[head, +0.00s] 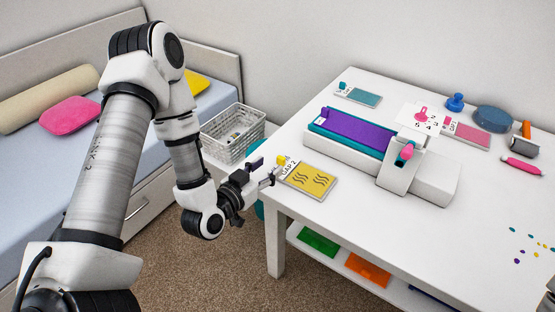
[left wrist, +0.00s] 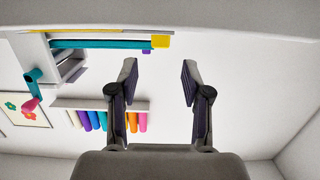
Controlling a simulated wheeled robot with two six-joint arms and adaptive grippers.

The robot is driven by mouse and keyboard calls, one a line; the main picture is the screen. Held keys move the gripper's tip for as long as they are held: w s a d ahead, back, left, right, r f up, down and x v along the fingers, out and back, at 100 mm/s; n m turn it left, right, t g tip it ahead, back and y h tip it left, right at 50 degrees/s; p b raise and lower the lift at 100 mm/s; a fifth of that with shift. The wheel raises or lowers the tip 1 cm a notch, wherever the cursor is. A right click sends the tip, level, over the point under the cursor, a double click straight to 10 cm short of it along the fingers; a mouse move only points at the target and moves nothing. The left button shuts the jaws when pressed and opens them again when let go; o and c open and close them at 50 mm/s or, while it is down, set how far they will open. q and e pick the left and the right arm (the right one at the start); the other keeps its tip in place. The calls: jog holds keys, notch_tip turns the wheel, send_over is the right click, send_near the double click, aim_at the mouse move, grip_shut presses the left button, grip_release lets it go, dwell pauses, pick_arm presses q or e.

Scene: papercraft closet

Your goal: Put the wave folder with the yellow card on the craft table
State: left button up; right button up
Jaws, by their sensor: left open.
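The wave folder with the yellow card (head: 309,181) lies flat on the white craft table (head: 350,225), near its left edge. It shows dark wavy lines, a "GAP 2" label and a yellow knob (head: 281,160) at its upper left end. My left gripper (head: 265,171) is just left of that end, by the table edge. In the left wrist view its fingers (left wrist: 158,72) are spread with nothing between them. The head view does not show clearly whether the gripper touches the folder.
A purple-topped white press (head: 350,132) stands behind the folder. A teal folder (head: 358,96) and a pink folder (head: 466,134) lie farther back. A wire basket (head: 236,133) stands left of the table. The shelf below holds coloured sheets (head: 318,242). The table's front middle is clear.

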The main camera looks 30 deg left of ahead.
pick_arm(q)
jog(key=s, duration=0.3)
jog(key=shift+a+r, duration=0.15)
jog(key=shift+a, duration=0.05)
jog(key=s+d+f+g+p, duration=0.2)
jog(key=s+d+f+g, duration=0.1)
jog(key=s+f+g, duration=0.4)
jog(key=s+d+f+g+p, duration=0.1)
jog(key=s+d+f+g, duration=0.3)
jog(key=f, duration=0.5)
jog(key=s+a+f+n+g+y, duration=0.1)
jog(key=s+f+g, duration=0.3)
jog(key=s, duration=0.7)
jog(key=shift+s+f+g, duration=0.15)
jog(key=shift+g, duration=0.55)
